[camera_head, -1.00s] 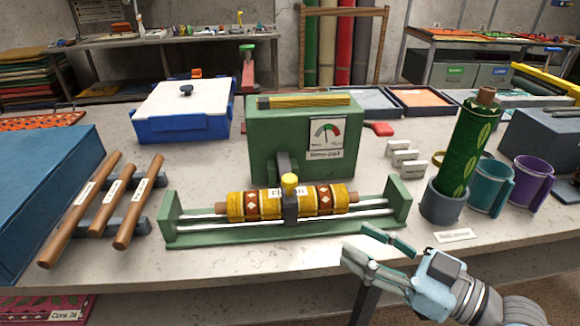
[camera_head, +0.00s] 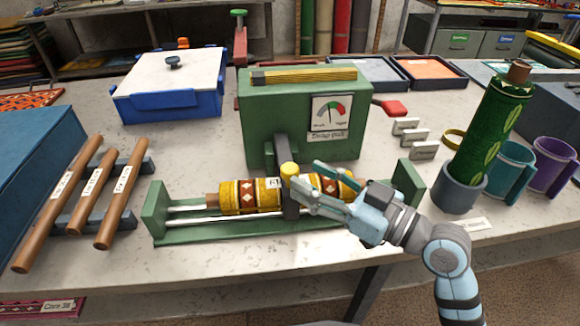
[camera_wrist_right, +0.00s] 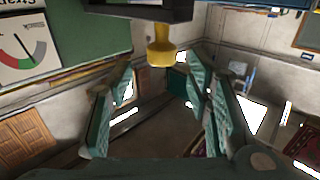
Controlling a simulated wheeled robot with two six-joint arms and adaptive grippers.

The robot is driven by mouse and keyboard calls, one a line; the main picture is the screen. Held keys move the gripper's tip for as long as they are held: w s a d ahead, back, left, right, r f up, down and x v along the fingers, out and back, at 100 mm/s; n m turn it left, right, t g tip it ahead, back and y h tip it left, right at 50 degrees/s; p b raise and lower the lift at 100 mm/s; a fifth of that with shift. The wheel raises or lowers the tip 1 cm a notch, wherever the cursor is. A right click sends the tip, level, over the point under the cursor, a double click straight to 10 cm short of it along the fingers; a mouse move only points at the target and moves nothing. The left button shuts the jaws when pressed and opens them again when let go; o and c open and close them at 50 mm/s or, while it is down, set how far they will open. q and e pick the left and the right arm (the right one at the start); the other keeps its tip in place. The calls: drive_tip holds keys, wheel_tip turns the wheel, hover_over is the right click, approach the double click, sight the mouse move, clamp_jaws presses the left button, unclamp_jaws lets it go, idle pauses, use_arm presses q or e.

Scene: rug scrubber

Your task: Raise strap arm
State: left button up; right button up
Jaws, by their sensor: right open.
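The strap arm (camera_head: 288,190) is a dark grey bar with a yellow knob (camera_head: 290,170). It comes from the front of the green box (camera_head: 260,125) and lies down across a yellow patterned roll (camera_head: 237,197) in the green cradle (camera_head: 165,226). My right gripper (camera_head: 306,178) is open and empty, its fingertips close to the right of the knob. In the right wrist view the knob (camera_wrist_right: 161,46) shows beyond the open fingers (camera_wrist_right: 158,90). I cannot tell whether they touch. The gripper hides the roll's right part. My left gripper is out of view.
A gauge (camera_head: 331,112) is on the box's front. Wooden rods (camera_head: 90,185) lie on a rack at the left. A green roll (camera_head: 492,125) leans in a grey cup (camera_head: 458,190) at the right, beside mugs (camera_head: 510,168). A blue box (camera_head: 170,100) stands behind.

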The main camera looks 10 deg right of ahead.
sight(297, 173)
drive_tip(key=x, duration=0.5)
drive_tip(key=shift+w+a, duration=0.1)
drive_tip(key=shift+a, duration=0.2)
clamp_jaws()
